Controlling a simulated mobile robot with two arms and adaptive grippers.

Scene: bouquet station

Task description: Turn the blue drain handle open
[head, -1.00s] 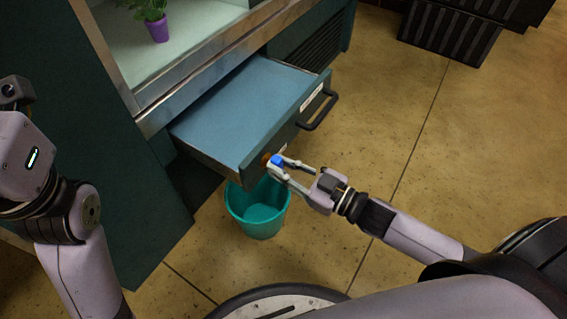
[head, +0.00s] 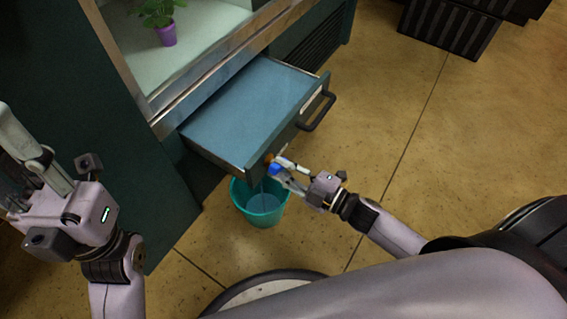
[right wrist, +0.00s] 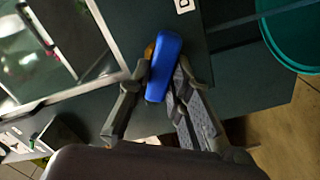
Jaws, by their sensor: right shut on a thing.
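The blue drain handle (head: 275,169) sits on a brass-coloured valve (head: 269,158) at the front of the pulled-out drawer-like tray (head: 245,108). My right gripper (head: 277,166) is shut on the handle. In the right wrist view the blue handle (right wrist: 163,68) lies between the two fingers, with a bit of brass beside it. A teal bucket (head: 261,215) stands on the floor below the valve. A pale bluish streak and patch show inside it. My left gripper (head: 25,160) is at the far left, away from the handle; its fingertips are partly cut off.
The tray has a black pull handle (head: 318,112) on its front. A purple pot with a plant (head: 166,33) stands in the cabinet above. Dark crates (head: 447,30) stand at the back right. The tan floor to the right of the tray is open.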

